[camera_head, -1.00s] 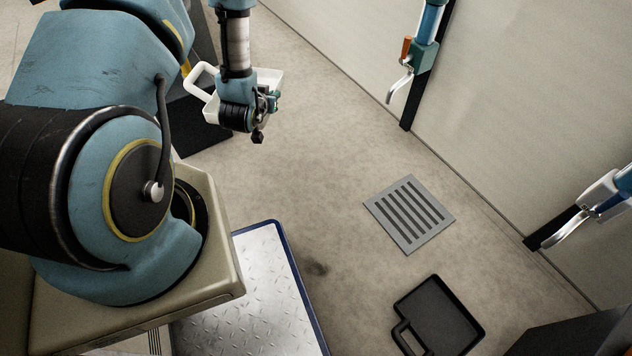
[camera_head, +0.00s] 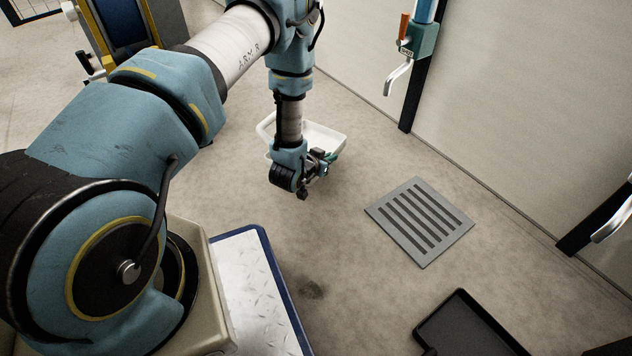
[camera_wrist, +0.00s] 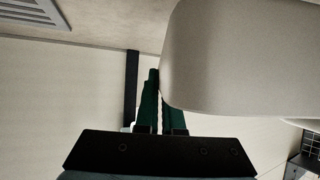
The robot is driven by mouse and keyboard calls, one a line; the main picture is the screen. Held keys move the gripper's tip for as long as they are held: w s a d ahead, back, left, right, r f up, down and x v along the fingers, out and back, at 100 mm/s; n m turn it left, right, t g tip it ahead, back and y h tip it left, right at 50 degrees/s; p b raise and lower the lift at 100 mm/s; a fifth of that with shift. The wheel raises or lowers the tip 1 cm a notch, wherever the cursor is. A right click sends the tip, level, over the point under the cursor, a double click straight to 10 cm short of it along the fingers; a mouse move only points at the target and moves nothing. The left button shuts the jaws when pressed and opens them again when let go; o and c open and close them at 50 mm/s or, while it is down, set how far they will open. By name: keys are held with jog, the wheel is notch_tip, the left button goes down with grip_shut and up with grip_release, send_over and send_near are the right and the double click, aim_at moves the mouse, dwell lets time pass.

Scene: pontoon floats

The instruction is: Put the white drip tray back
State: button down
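The white drip tray (camera_head: 326,137) is a shallow tray with a loop handle on its left side. In the head view it hangs in the air beside my gripper (camera_head: 328,160), which covers its near edge. In the wrist view the tray's pale side (camera_wrist: 240,60) fills the upper right, up against my green fingers (camera_wrist: 160,105). The fingers are close together with a thin pale strip between them, shut on the tray's edge. The exact contact is partly hidden.
A grey slotted floor drain (camera_head: 420,221) lies right of my gripper. A black tray (camera_head: 470,328) is on the floor at the bottom. A tap with an orange lever (camera_head: 404,50) is on the pale wall, another tap (camera_head: 612,222) at the right edge. Floor between is clear.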

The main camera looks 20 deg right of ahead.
aim_at(328, 185)
notch_tip(328, 185, down, 9)
jog(key=b, duration=0.4)
jog(key=shift+f+b, duration=0.15)
jog(key=shift+b, duration=0.2)
jog(key=c, duration=1)
grip_release()
jog(key=shift+c, duration=0.2)
